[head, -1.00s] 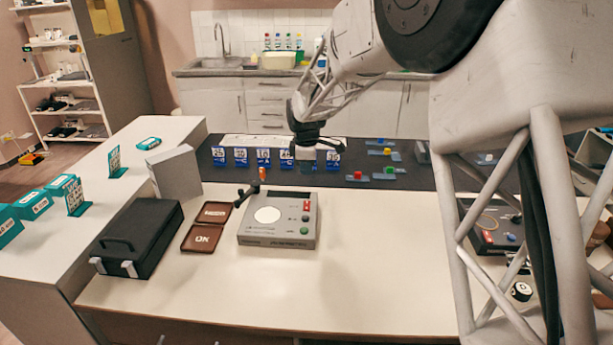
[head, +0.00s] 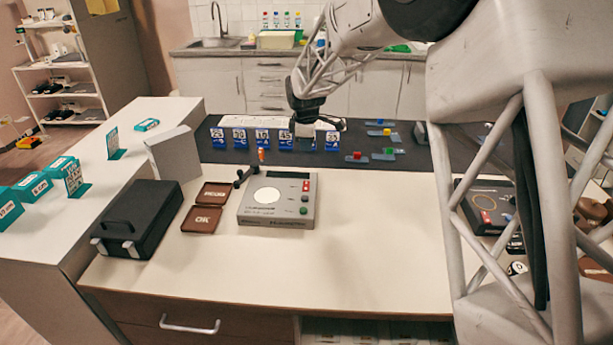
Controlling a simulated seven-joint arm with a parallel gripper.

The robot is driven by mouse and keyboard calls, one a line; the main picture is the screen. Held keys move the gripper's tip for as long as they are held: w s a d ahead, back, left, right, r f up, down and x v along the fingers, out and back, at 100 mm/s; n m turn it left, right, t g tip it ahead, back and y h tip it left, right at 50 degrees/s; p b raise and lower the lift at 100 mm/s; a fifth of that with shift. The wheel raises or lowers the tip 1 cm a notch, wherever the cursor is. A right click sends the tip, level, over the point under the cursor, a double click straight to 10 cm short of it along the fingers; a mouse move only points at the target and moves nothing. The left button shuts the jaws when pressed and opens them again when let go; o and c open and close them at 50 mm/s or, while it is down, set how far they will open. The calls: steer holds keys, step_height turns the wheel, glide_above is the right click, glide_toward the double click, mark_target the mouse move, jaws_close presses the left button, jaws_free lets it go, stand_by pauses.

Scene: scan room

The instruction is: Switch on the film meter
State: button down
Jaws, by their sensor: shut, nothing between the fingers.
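A grey instrument (head: 278,200) with a white round plate, a dark display strip, a red switch (head: 306,186) and red and green buttons sits on the white counter. A dark instrument (head: 488,205) with a ring on top and a red switch stands at the right, partly behind my arm. The small labels are too small to read, so I cannot tell which is the film meter. My gripper (head: 305,130) is shut and empty, behind the grey instrument, over the row of blue number cards. Its fingertips are small and partly hard to see.
Coloured blocks (head: 388,151) lie on the dark mat (head: 220,155). The counter's front is clear.

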mark_target(306, 185)
steer(key=shift+f, duration=0.15)
steer(key=f, duration=0.4)
steer(key=w+f, duration=0.1)
steer(key=f, duration=0.4)
steer(key=w+f, duration=0.1)
steer(key=f, duration=0.3)
steer(key=shift+f, duration=0.3)
steer(key=shift+f+g, duration=0.25)
steer(key=shift+g, duration=0.05)
steer(key=shift+s+r, duration=0.1)
steer(key=shift+s, duration=0.1)
stand_by(0.3)
steer(key=shift+s+r, duration=0.15)
steer(key=shift+s, duration=0.3)
steer(key=shift+r, duration=0.1)
stand_by(0.3)
